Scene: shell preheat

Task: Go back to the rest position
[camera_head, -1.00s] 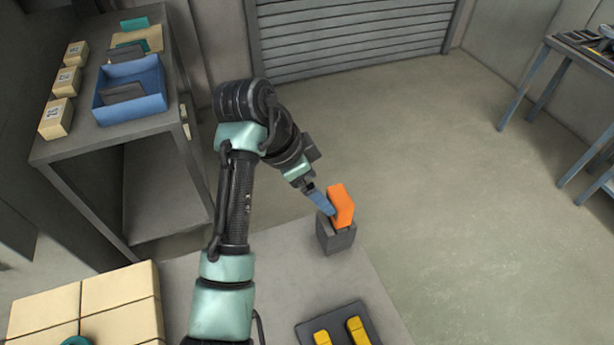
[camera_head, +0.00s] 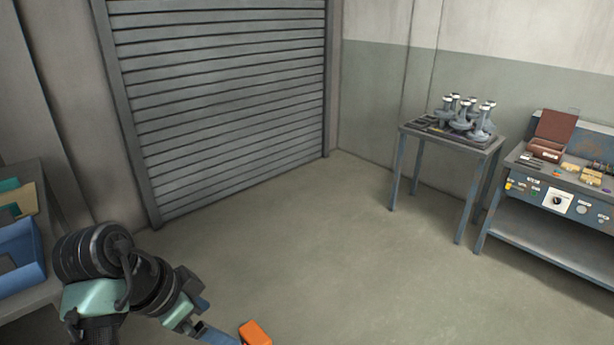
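My gripper (camera_head: 222,337) is low in the head view, left of the middle, with its blue finger part pointing down and right. An orange block (camera_head: 255,333) is right beside the fingertips at the bottom edge. The picture edge cuts off the fingertips and the lower part of the block. I cannot tell whether the fingers touch the block or are closed on it. My arm is bent in the lower left corner.
A bench with a blue bin (camera_head: 18,262) stands at the left edge. A small table (camera_head: 470,143) with grey metal parts and a control bench (camera_head: 560,207) stand at the right. The floor (camera_head: 330,250) between is clear, before a roller shutter (camera_head: 225,95).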

